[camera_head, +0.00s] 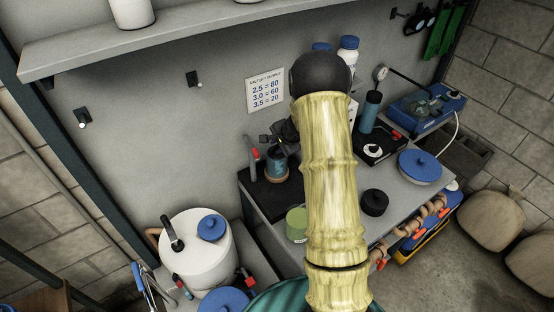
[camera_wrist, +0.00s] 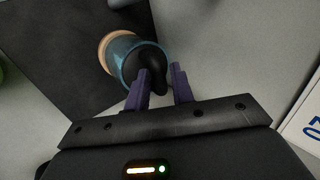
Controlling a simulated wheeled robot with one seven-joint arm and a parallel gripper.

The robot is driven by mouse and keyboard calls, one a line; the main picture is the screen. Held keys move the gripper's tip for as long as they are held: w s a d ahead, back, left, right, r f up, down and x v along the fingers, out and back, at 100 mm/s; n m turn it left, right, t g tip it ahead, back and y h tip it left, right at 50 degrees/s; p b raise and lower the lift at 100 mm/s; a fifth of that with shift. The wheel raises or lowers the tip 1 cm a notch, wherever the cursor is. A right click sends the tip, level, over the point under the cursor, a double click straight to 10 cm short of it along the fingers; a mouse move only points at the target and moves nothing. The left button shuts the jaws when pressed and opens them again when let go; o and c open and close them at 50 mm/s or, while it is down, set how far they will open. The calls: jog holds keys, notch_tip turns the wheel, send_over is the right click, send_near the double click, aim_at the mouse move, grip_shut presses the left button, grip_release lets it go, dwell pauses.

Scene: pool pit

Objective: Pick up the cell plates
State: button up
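In the head view, a small translucent blue cup (camera_head: 277,166) with a tan rim stands on a dark mat on the grey bench. In the wrist view, the blue cup (camera_wrist: 122,46) shows close up, with a dark, rounded piece (camera_wrist: 150,68) at its mouth. I cannot tell whether this piece is the cell plates; no separate plates are clear. My gripper (camera_wrist: 162,72) has its purple fingers apart, with the lower end of the dark piece showing between or beyond them. A gap shows on the right finger's side. In the head view, my arm hides part of the bench.
A red-topped tool (camera_head: 254,165) stands left of the cup and a green jar (camera_head: 296,225) in front. A black knob (camera_head: 374,202) and blue-lidded dish (camera_head: 420,167) lie right of my arm. A white bucket (camera_head: 196,262) stands lower left. A shelf (camera_head: 190,35) runs above.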

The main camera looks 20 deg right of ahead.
jog(key=shift+s+r, duration=0.1)
jog(key=shift+s, duration=0.05)
jog(key=shift+c, duration=0.2)
grip_shut()
jog(key=shift+r, duration=0.1)
jog(key=shift+r, duration=0.3)
notch_tip(320, 180, up, 17)
jog(key=p, duration=0.1)
jog(key=shift+w, duration=0.2)
